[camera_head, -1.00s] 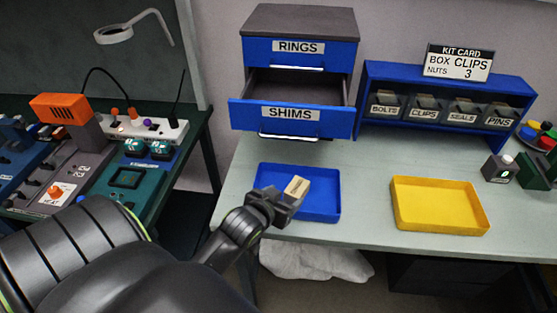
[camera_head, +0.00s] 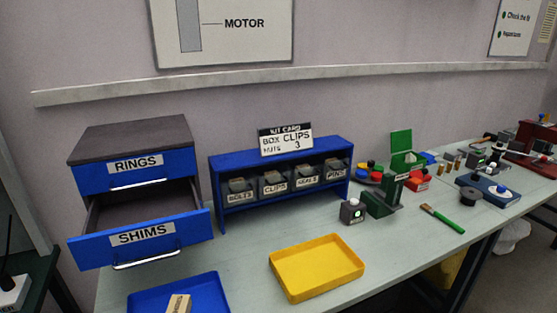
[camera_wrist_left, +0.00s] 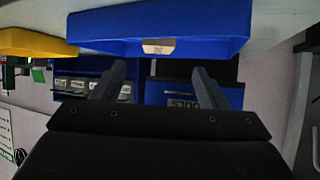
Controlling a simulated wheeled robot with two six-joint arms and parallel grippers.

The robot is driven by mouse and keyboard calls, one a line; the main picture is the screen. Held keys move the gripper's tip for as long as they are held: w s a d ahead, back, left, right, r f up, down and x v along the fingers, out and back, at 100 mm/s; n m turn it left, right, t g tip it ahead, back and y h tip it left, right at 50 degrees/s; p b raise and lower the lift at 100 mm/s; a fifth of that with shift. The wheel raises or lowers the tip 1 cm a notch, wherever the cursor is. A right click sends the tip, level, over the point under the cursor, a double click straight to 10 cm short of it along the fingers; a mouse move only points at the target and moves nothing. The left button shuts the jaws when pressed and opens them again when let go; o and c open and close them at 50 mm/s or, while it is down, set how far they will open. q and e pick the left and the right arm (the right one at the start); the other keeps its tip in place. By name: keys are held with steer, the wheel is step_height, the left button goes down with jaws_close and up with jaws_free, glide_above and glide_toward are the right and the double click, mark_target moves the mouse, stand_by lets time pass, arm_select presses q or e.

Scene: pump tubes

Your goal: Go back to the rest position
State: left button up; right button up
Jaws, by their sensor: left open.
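My left gripper (camera_wrist_left: 159,68) shows only in the left wrist view, its two fingers apart with nothing between them. A small tan block (camera_head: 178,304) lies in the blue tray (camera_head: 150,299) at the bottom left of the head view, partly cut off by the frame. In the left wrist view the blue tray (camera_wrist_left: 215,22) and the tan block (camera_wrist_left: 158,46) show beyond the fingertips, apart from them. My right gripper is in neither view.
A blue drawer unit (camera_head: 130,137) stands at the left with its SHIMS drawer (camera_head: 140,236) pulled out. A yellow tray (camera_head: 316,268) lies empty on the bench. A blue bin rack (camera_head: 280,152) with a kit card (camera_head: 286,140) stands behind. Tools and parts lie further right.

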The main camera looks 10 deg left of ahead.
arm_select(q)
steer(key=s+d+f+m+g, duration=0.1)
steer(key=s+f+g, duration=0.25)
steer(key=s, duration=0.65)
steer(key=s+f+g, duration=0.2)
steer(key=s+g, duration=0.3)
steer(key=s, duration=0.4)
step_height(320, 180, down, 24)
steer(key=a, duration=0.2)
steer(key=s+d+f+g+h, duration=0.1)
steer(key=s+f+g, duration=0.1)
steer(key=s+f, duration=1.3)
steer(key=shift+d+f, duration=0.4)
steer(key=shift+f, duration=0.5)
steer(key=shift+c, duration=0.5)
